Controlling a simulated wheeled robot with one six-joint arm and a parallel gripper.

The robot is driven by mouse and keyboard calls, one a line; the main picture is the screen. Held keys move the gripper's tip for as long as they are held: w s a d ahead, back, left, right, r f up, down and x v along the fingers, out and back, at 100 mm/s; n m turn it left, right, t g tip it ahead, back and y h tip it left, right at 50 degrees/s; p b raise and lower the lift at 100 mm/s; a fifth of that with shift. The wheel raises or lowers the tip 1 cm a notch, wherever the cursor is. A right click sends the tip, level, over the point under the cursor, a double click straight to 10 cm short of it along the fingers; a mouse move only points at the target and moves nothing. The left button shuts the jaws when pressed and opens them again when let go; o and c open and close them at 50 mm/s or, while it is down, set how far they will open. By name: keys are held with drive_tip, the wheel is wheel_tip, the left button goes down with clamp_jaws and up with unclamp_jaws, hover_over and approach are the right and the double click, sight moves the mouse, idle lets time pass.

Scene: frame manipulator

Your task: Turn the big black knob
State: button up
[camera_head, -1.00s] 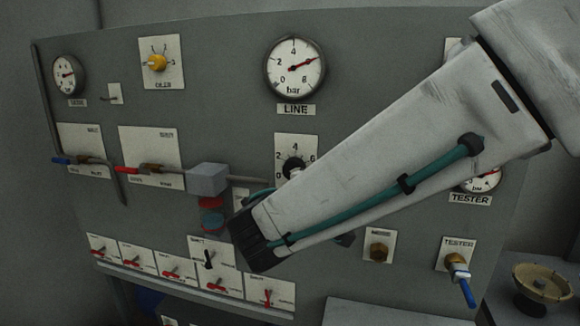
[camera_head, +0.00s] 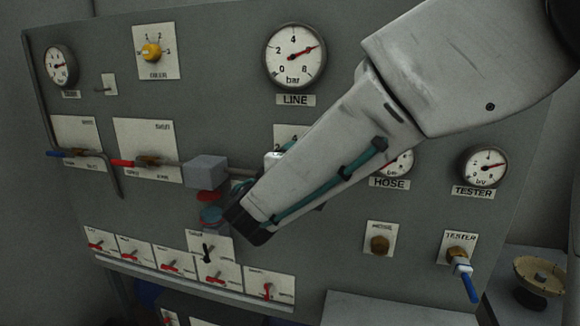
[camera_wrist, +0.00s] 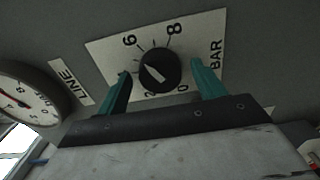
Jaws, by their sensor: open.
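The big black knob (camera_wrist: 160,71) sits on a white plate (camera_wrist: 98,50) marked with numbers and BAR. A short white mark shows on its face. In the wrist view my gripper (camera_wrist: 159,69) is open, with one teal finger on each side of the knob and visible gaps between. I cannot tell how far the fingertips are from the panel. In the head view my grey arm hides the knob; only the top of its plate (camera_head: 287,134) shows.
The LINE gauge (camera_head: 295,56) is above the knob plate. A grey box on a pipe (camera_head: 206,171) is to its left, with a red part (camera_head: 208,195) below. A HOSE gauge (camera_head: 398,164) and TESTER gauge (camera_head: 484,166) are to the right. Several small red switches line the panel's bottom.

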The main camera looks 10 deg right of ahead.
drive_tip(key=c, duration=1)
drive_tip(key=n, duration=1.1)
drive_tip(key=shift+n, duration=0.5)
